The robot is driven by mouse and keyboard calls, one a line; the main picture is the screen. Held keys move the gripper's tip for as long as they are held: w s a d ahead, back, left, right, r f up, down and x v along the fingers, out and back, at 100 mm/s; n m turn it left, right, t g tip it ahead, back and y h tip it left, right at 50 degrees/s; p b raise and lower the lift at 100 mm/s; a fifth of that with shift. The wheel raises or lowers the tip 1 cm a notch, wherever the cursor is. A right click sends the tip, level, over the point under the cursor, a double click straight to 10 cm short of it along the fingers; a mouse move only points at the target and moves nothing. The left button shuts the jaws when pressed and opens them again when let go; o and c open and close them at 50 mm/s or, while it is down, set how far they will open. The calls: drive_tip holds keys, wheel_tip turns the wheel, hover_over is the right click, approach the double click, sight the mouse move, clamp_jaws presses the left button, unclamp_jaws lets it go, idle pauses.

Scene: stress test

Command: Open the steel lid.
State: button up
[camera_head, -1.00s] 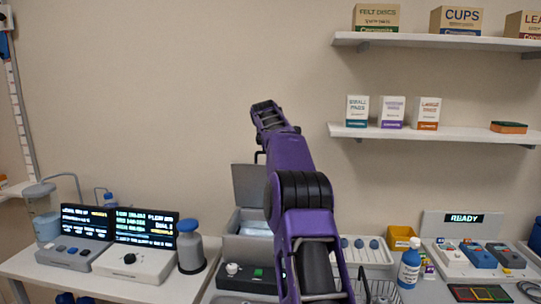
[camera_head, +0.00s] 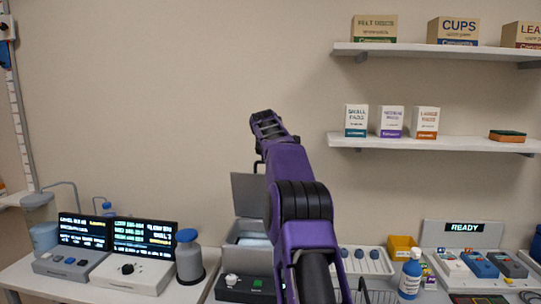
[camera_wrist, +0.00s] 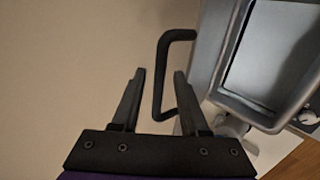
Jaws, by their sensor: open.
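The steel lid (camera_head: 247,194) stands raised, roughly upright, at the back of a grey steel box (camera_head: 228,241) in the head view. My purple arm covers its right side. In the wrist view a black bar handle (camera_wrist: 161,80) stands out beside the open box (camera_wrist: 231,50). My gripper (camera_wrist: 159,73) is open, with its two fingers on either side of the handle's long bar. The fingers look clear of the bar, but its depth between them is hard to judge. My gripper is hidden behind my arm in the head view.
Lit screens (camera_head: 145,235) and a grey canister with a blue cap (camera_head: 188,257) stand left of the box. Two shelves (camera_head: 430,143) hang above; the wall between is bare.

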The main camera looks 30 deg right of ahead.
drive_tip(key=b+v, duration=0.1)
drive_tip(key=v, duration=1.6)
